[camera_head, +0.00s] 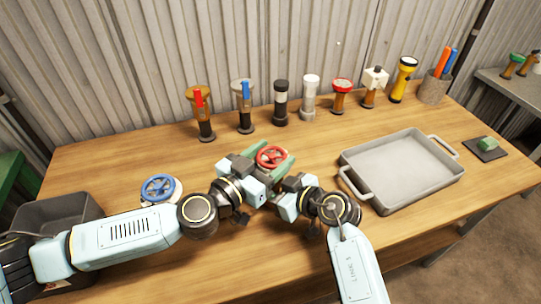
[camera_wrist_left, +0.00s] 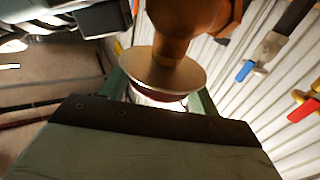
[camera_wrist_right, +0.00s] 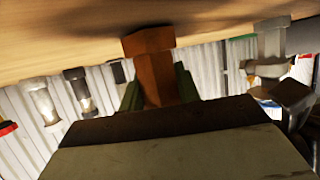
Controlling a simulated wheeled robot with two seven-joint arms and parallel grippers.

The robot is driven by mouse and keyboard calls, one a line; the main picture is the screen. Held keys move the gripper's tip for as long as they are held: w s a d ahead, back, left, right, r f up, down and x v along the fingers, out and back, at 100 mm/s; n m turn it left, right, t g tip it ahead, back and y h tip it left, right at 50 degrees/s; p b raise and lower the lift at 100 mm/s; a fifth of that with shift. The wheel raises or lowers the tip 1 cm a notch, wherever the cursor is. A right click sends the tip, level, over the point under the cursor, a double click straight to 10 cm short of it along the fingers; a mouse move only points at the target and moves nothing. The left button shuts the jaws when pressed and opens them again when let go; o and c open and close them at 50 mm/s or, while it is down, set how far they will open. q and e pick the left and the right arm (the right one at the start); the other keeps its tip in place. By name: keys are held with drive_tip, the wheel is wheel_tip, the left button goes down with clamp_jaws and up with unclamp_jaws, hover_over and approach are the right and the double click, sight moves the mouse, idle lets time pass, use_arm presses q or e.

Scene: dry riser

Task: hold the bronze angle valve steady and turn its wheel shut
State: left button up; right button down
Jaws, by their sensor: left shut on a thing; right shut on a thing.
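The bronze angle valve is mostly hidden by my grippers in the head view, where its red wheel (camera_head: 272,157) shows on top. In the left wrist view its bronze body (camera_wrist_left: 185,25) and a round flange (camera_wrist_left: 165,72) show. My left gripper (camera_head: 266,161) has its green fingers on either side of the wheel and is shut on it; a sliver of red shows between them in the left wrist view. My right gripper (camera_wrist_right: 158,88) is shut on the valve's brown-bronze body (camera_wrist_right: 158,75), low near the table.
A grey tray (camera_head: 345,170) lies to the right, and a green block (camera_head: 488,144) beyond it. A blue wheel (camera_head: 160,188) and a dark bin (camera_head: 62,207) are at left. Several upright fittings, including a red-lever one (camera_head: 200,103), line the back. The table between is clear.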

idle(0.3)
use_arm(q)
drive_tip(key=o, duration=1)
drive_tip(key=shift+c, duration=0.2)
drive_tip(key=v, duration=1.2)
